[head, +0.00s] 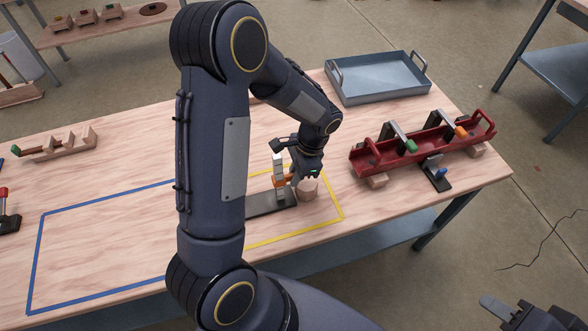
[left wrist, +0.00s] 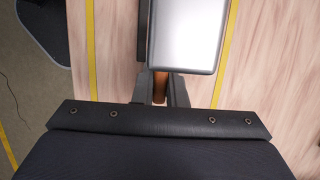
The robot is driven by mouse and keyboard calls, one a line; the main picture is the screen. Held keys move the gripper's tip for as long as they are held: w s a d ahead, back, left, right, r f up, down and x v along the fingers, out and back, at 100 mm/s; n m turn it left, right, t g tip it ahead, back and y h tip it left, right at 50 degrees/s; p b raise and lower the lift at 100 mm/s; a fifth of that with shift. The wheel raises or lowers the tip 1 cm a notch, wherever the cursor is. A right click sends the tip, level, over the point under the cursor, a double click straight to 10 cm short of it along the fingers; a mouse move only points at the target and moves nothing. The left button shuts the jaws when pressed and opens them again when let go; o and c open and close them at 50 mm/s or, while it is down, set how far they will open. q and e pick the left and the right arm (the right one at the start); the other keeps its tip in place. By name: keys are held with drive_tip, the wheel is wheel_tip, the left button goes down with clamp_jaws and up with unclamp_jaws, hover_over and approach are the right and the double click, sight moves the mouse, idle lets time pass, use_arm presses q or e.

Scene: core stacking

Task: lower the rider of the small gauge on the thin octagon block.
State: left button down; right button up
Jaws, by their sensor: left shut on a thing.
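The small gauge has a dark base (head: 262,203), a pale upright post (head: 278,161) and an orange rider (head: 279,181). It stands inside the yellow outline. The wooden octagon block (head: 308,189) is beside the post, partly hidden by my left gripper (head: 299,172). In the left wrist view, my left gripper (left wrist: 161,92) is shut on the orange rider's brown-orange handle (left wrist: 160,82), below the grey post top (left wrist: 187,35). Whether the rider touches the block cannot be told. My right gripper (head: 503,309) is at the bottom right, away from the table; its opening is unclear.
A red tray-like cradle (head: 415,151) with clamps stands on the right, with a small black-based clamp (head: 437,177) in front. A grey-blue tray (head: 378,79) is at the back. A blue outline (head: 42,255) encloses clear table at the left.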

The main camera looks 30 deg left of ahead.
use_arm(q)
drive_tip(key=shift+f+b, duration=1.2)
drive_tip(key=shift+f, duration=0.45)
drive_tip(key=shift+s+d+f+b, duration=0.1)
drive_tip(key=shift+s+f+b, duration=0.15)
drive_tip(key=shift+f, duration=0.2)
drive_tip(key=c, duration=1.4)
unclamp_jaws()
drive_tip(key=shift+f, duration=0.1)
drive_tip(key=v, duration=0.9)
drive_tip(key=shift+a, duration=0.2)
drive_tip(key=shift+w, duration=0.1)
